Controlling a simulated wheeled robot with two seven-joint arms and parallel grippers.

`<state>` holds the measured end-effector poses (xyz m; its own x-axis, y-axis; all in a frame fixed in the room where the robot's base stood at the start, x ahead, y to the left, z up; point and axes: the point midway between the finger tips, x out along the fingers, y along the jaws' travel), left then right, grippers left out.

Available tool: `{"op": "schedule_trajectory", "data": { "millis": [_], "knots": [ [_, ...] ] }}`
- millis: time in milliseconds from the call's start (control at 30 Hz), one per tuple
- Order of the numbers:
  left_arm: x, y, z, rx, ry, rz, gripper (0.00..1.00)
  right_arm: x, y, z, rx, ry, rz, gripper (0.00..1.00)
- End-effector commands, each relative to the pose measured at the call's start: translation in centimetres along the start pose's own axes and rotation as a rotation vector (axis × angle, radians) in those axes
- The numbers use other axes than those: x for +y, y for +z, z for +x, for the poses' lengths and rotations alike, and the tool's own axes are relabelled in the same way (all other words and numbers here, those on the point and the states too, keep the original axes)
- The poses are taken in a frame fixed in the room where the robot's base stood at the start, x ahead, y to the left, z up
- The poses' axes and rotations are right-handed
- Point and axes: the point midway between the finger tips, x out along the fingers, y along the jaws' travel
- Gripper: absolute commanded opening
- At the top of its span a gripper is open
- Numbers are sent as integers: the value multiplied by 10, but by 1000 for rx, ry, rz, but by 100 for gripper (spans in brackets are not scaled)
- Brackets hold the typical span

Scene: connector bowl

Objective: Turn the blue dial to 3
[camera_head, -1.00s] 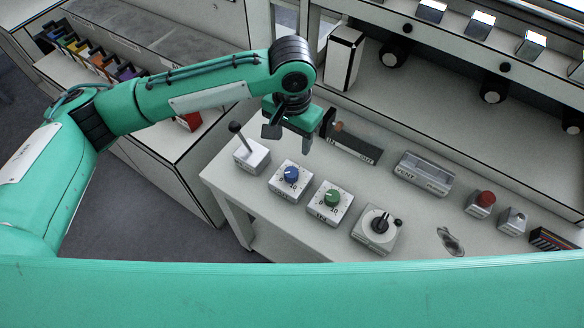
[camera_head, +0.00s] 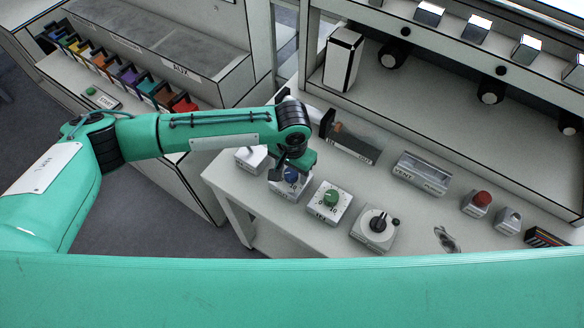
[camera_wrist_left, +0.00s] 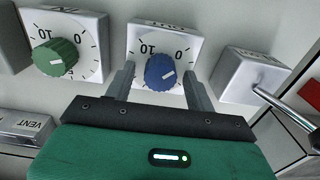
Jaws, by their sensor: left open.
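The blue dial (camera_head: 291,174) sits on a white box with a printed scale on the bench. In the left wrist view the blue dial (camera_wrist_left: 160,72) is near the middle, with 10 at upper left and 0 at upper right. Its white mark points roughly to the right of that picture. My left gripper (camera_head: 286,172) is over the dial and partly hides it in the head view. In the left wrist view my left gripper (camera_wrist_left: 160,82) is open, its fingers on either side of the dial with gaps visible. My right gripper is not in view.
A green dial (camera_head: 331,198) stands next to the blue one. A white box with a lever (camera_head: 250,158) is on the other side, partly behind my arm. A rotary handle box (camera_head: 376,228), a vent unit (camera_head: 422,174) and a red button (camera_head: 482,199) stand further right.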

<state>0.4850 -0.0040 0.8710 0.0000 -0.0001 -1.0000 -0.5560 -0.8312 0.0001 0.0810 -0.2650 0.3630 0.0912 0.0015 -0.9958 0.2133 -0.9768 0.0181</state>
Motion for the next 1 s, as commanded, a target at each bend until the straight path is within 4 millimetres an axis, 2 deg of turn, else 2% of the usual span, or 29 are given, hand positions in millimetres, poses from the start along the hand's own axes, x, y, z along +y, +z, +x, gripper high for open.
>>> {"op": "schedule_trajectory", "data": {
  "millis": [167,400,767,1000],
  "knots": [
    [0,0,0,0,0,0,55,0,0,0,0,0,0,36],
    [0,0,0,0,0,0,10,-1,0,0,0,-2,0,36],
    [0,0,-2,-1,0,52,11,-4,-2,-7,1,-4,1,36],
    [1,1,-4,-2,1,207,11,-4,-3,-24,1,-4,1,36]
  ]
}}
